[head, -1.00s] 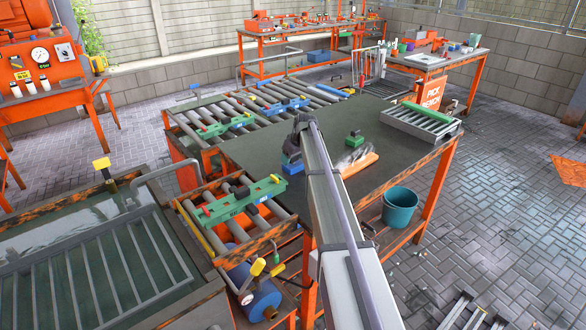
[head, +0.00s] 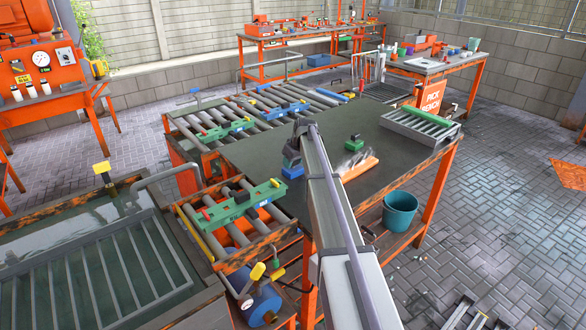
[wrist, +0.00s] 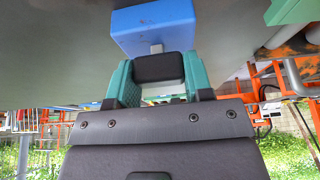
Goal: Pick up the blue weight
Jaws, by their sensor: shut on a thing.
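The blue weight (head: 291,172) is a small blue block on the dark bench top (head: 330,128), near its left front edge. My gripper (head: 291,160) is at the block's top, partly hidden by my arm in the head view. In the wrist view the blue weight (wrist: 155,26) lies just beyond the fingertips, with a short pale stem reaching back from it. My gripper's teal fingers (wrist: 155,78) are closed at this stem, and a dark pad covers part of the grip. I cannot tell whether the block touches the bench.
A green weight (head: 352,142) and an orange block (head: 358,165) with a grey top stand right of my gripper. A roller tray (head: 420,128) is at the bench's right end. Roller conveyors (head: 235,115) lie left. A teal bucket (head: 400,210) stands on the lower shelf.

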